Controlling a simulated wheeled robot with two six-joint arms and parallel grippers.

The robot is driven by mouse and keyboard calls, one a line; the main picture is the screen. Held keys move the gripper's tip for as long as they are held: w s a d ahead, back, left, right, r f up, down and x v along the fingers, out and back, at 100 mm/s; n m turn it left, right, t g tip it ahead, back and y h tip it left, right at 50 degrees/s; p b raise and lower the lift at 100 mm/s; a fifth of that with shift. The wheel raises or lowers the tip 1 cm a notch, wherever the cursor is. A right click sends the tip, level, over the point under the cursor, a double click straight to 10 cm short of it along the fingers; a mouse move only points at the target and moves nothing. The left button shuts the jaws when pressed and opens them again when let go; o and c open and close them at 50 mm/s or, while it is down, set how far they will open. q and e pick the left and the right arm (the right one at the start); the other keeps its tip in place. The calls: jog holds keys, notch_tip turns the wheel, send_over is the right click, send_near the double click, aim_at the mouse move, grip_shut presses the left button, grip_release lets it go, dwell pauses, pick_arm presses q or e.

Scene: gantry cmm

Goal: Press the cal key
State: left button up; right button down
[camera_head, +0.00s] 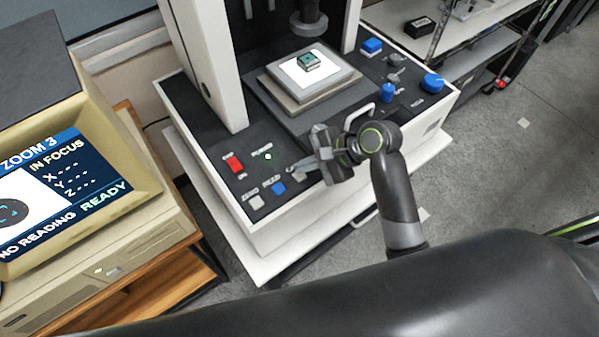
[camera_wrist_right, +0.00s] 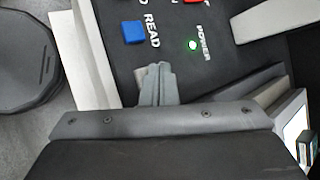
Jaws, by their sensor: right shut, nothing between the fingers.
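The machine's front panel (camera_head: 222,178) carries a row of keys. The ZERO key (camera_head: 257,202) is pale and the READ key (camera_head: 278,188) is blue; READ also shows in the wrist view (camera_wrist_right: 133,32). I cannot make out a key labelled CAL; the panel to the right of READ is partly covered by my right gripper (camera_head: 300,167). That gripper is shut and empty, with its fingertips (camera_wrist_right: 155,72) over the panel just beside READ. I cannot tell whether the tips touch a key. My left gripper is not in view.
A red switch (camera_head: 233,163) and a lit green POWER lamp (camera_head: 268,156) sit behind the keys. A stage with a white plate (camera_head: 318,78) holds a small part. A blue knob (camera_head: 433,82) is at the right. The monitor (camera_head: 50,190) reads NO READING, READY.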

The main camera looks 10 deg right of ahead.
dwell(0.3)
jog(key=shift+f+p, duration=0.3)
jog(key=shift+p, duration=0.1)
jog(key=shift+f, duration=0.1)
jog(key=shift+f, duration=0.4)
dwell(0.4)
dwell(0.3)
jog(key=shift+r+p, duration=0.8)
jog(key=shift+p, duration=0.7)
